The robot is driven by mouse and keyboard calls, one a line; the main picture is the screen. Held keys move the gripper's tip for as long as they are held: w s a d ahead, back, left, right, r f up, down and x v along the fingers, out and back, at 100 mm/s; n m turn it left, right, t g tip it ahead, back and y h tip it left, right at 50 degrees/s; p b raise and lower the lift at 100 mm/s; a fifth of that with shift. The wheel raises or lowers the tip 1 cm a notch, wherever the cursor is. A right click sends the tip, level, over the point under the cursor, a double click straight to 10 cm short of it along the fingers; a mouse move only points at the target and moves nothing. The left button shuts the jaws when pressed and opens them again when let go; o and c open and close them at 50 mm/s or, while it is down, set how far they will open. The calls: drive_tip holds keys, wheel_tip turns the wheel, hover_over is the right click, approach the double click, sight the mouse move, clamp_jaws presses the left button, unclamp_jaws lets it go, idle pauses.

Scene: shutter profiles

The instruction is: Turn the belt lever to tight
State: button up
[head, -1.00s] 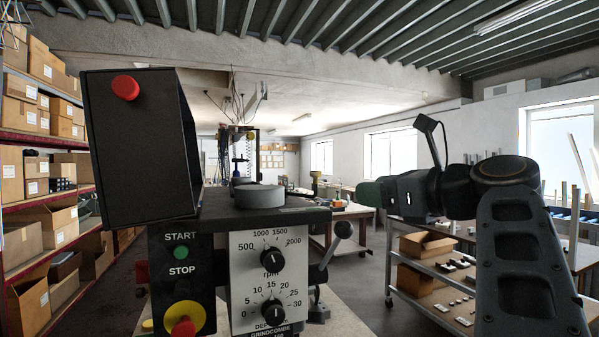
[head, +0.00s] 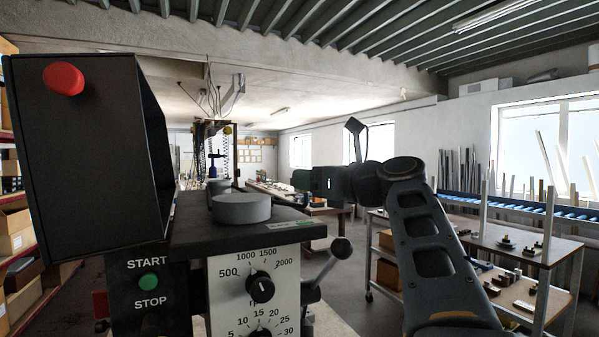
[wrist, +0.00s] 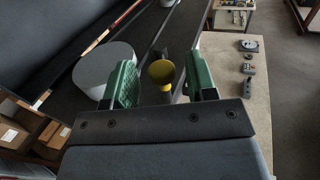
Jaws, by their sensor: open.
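The drill-like machine (head: 254,290) stands close in front in the head view, with a round grey disc (head: 242,208) on top. A lever with a dark ball knob (head: 341,247) leans up at its right side. In the wrist view a round yellow knob (wrist: 160,73) sits on a dark part between my green fingers; I cannot tell whether it is the belt lever's end. My gripper (wrist: 162,80) is open and shows apart from the knob on both sides. It also shows in the head view (head: 303,180), right of the disc. No tight marking is readable.
A large black hood (head: 92,150) with a red button rises at the left. A bench (head: 500,240) with small parts stands at the right. The disc (wrist: 105,68) lies just left of my left finger in the wrist view. Shelves with boxes line the far left.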

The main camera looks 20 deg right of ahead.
drive_tip(key=shift+p+x, duration=0.35)
drive_tip(key=shift+x, duration=1.4)
drive_tip(key=shift+c, duration=0.5)
clamp_jaws()
